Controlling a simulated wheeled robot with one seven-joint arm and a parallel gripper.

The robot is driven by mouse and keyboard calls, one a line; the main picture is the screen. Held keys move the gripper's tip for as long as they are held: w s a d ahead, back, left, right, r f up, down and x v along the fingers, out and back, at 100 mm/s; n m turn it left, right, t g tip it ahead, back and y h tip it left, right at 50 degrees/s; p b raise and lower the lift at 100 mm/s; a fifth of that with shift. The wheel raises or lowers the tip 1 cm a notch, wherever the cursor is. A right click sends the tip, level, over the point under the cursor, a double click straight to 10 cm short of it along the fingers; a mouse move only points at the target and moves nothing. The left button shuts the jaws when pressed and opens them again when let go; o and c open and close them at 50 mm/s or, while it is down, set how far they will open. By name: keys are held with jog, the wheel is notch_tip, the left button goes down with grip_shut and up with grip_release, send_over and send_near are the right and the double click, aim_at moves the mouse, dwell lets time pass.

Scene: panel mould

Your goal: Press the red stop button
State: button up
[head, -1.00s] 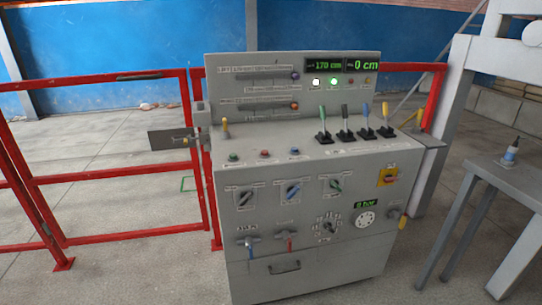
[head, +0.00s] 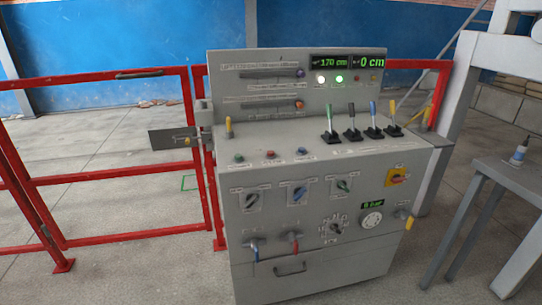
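The grey control console (head: 330,215) stands in the middle of the head view. A small red button (head: 270,154) sits on the left part of its sloped top, between a green button (head: 239,157) and a blue button (head: 302,150). Labels lie near the buttons but are too small to read. A red and yellow rotary switch (head: 396,177) is on the right of the front face. My gripper is not in view, and nothing covers the red button.
Several coloured levers (head: 352,135) stand right of the buttons, and a yellow lever (head: 229,127) to their left. Red railings (head: 120,175) run at left. A grey table (head: 500,172) with a small bottle (head: 519,154) is at right. Floor shows between console and table.

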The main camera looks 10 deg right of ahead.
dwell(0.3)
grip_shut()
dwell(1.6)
